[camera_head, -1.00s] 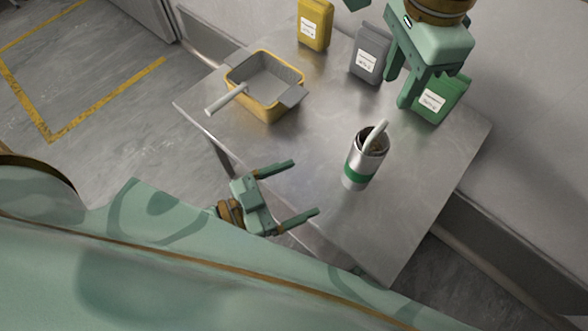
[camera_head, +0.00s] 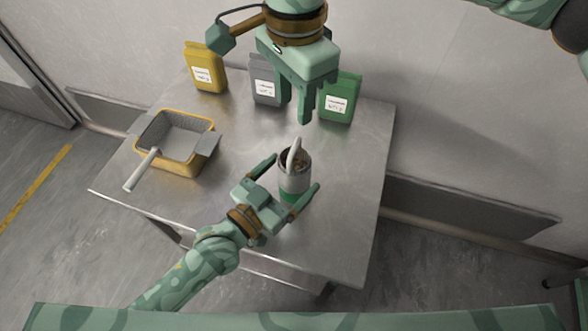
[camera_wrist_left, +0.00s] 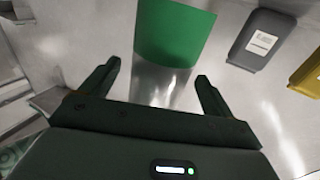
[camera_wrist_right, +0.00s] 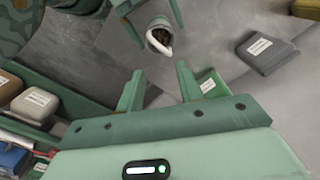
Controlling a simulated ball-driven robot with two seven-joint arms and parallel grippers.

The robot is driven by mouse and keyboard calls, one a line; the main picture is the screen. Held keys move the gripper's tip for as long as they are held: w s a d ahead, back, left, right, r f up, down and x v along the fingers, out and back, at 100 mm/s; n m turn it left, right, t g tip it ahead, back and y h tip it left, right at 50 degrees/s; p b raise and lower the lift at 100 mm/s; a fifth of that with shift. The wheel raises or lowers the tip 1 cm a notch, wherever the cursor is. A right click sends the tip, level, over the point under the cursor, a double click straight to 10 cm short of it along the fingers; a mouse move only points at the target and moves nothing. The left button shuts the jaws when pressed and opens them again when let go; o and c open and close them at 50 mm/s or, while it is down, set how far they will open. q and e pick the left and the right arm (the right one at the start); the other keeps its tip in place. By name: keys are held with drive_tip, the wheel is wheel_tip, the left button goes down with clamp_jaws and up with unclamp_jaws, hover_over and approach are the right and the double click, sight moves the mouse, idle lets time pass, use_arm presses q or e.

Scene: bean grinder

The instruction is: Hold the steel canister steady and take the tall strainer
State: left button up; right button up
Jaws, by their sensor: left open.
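The steel canister (camera_head: 295,185), silver with a green band, stands upright on the steel table. A pale curved handle (camera_head: 293,152), apparently the tall strainer's, sticks up out of its mouth; its lower part is hidden inside. My left gripper (camera_head: 296,172) is open, with a finger on either side of the canister. In the left wrist view the green band (camera_wrist_left: 172,35) lies ahead between the parted fingers. My right gripper (camera_head: 295,118) points down behind and above the canister, its fingers apart and empty; in the right wrist view the canister (camera_wrist_right: 158,36) shows beyond its fingertips.
A yellow tub (camera_head: 180,167) with a grey liner and a pale handle (camera_head: 142,170) stands on the left of the table. Yellow (camera_head: 203,68), grey (camera_head: 265,78) and green (camera_head: 340,97) labelled packs stand at the back. The table's right side (camera_head: 355,170) is clear.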

use_arm(q)
drive_tip(key=shift+x, duration=1)
drive_tip(key=shift+c, duration=0.3)
